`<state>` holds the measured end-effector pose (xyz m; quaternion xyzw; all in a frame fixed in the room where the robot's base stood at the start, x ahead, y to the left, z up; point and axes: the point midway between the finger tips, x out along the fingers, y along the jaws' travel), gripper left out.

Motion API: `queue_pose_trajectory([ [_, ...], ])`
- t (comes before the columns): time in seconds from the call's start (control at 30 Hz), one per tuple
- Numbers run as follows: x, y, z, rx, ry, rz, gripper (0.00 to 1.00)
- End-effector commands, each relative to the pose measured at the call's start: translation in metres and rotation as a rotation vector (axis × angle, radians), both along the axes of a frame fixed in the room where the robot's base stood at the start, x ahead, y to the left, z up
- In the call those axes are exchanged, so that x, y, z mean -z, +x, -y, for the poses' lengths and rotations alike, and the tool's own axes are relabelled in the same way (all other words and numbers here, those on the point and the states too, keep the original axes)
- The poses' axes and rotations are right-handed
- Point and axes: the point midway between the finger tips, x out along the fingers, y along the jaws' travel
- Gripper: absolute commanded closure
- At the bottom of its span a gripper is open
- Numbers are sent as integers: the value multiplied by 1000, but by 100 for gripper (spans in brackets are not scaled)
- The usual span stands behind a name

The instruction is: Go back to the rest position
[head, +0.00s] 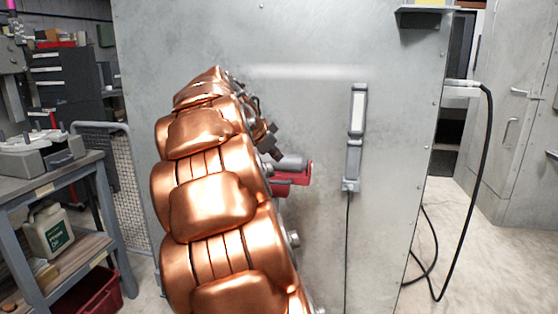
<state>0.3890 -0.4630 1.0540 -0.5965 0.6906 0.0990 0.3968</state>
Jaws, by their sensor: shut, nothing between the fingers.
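My copper-coloured arm fills the middle of the head view and rises from the bottom edge. Its far end bends over at the top. Dark parts that look like my gripper (268,143) show past the arm's right side, partly hidden by it. They look shut and empty, though the fingertips are small and hard to make out. They are close to a grey cylindrical thing (291,162) at a red holder (296,178) by the grey booth panel. I cannot tell whether they touch.
The grey panel (320,110) stands close ahead, with a pale light-like fixture (357,110) and its cable on it. A workbench (90,168) with a jug (48,230) below stands left. A black hose (487,150) hangs right. Bare floor (490,265) shows at right.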

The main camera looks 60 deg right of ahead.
Motion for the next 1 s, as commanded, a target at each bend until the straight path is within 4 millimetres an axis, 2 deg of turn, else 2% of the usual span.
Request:
queue_pose_trajectory([
  [0.37,-2,0,-6,-4,4,-3,100],
  [0.47,6,2,-19,-42,29,-32,100],
  [0.57,24,4,-47,-126,83,-94,100],
  [0.67,53,6,-89,-258,161,-187,100],
  [0.87,112,-5,-183,-565,318,-379,100],
  [1.0,151,-24,-249,-800,421,-514,100],
])
